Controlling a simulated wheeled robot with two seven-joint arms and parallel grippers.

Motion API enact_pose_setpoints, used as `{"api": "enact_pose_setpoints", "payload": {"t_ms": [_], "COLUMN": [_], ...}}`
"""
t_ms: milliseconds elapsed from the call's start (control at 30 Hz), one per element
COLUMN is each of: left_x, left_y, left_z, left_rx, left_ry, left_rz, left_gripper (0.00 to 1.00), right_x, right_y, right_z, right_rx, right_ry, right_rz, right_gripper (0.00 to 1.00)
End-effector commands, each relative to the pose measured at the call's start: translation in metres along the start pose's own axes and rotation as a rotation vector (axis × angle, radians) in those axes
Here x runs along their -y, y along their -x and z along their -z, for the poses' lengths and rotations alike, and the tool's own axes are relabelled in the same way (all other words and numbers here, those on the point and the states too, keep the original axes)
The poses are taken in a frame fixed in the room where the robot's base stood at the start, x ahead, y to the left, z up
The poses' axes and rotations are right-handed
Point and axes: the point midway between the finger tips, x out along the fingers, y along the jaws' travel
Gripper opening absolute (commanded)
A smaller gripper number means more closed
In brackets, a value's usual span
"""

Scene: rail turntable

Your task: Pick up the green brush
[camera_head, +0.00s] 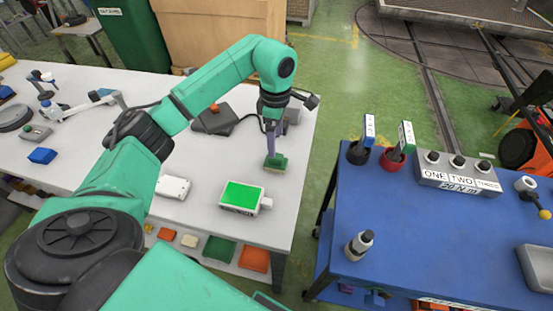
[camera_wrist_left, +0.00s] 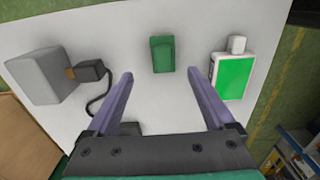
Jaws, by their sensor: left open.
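The green brush (camera_head: 276,162) is a small dark green block near the right edge of the white table. It also shows in the left wrist view (camera_wrist_left: 162,54), just beyond the fingertips and roughly centred between them. My left gripper (camera_head: 271,146) points down over the brush, and its purple fingers partly overlap it in the head view. In the left wrist view the fingers (camera_wrist_left: 160,76) are spread apart with nothing between them. I cannot tell how much height separates them from the brush. My right gripper is not in view.
A white device with a bright green screen (camera_head: 242,196) lies close to the brush. A grey box (camera_wrist_left: 42,76) with a black cabled plug is on the other side. A blue cart (camera_head: 430,230) stands across a gap to the right.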

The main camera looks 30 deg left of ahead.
Motion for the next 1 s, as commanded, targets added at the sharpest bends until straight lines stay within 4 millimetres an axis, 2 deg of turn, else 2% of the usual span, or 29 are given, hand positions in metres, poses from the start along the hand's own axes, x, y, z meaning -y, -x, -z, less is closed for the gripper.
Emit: {"api": "enact_pose_setpoints", "payload": {"t_ms": [167,300,400,633,767,800,867,1000], "left_x": [0.003,0.009,0.008,0.007,0.007,0.007,0.007,0.007], "left_y": [-0.02,-0.045,-0.062,-0.068,-0.068,-0.068,-0.068,-0.067], "left_z": [-0.001,-0.002,-0.003,-0.003,-0.003,-0.003,-0.003,-0.003], "left_rx": [0.001,0.001,0.003,0.003,0.003,0.003,0.003,0.004], "left_ry": [-0.001,-0.001,0.0,-0.001,-0.001,-0.001,-0.001,-0.001], "left_rz": [0.003,0.004,0.0,-0.002,-0.002,-0.002,-0.002,-0.003], "left_gripper": [0.88,0.88,0.88,0.88,0.38,0.23,0.0,0.0], "right_x": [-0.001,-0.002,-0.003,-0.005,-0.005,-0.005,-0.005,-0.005], "right_y": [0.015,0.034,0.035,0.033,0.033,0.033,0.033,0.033], "right_z": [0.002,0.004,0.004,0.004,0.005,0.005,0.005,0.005], "right_rx": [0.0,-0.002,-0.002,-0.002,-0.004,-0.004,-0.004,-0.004], "right_ry": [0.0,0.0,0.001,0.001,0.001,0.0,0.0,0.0], "right_rz": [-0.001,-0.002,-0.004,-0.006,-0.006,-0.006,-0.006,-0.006], "right_gripper": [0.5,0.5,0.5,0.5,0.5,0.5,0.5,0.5]}}
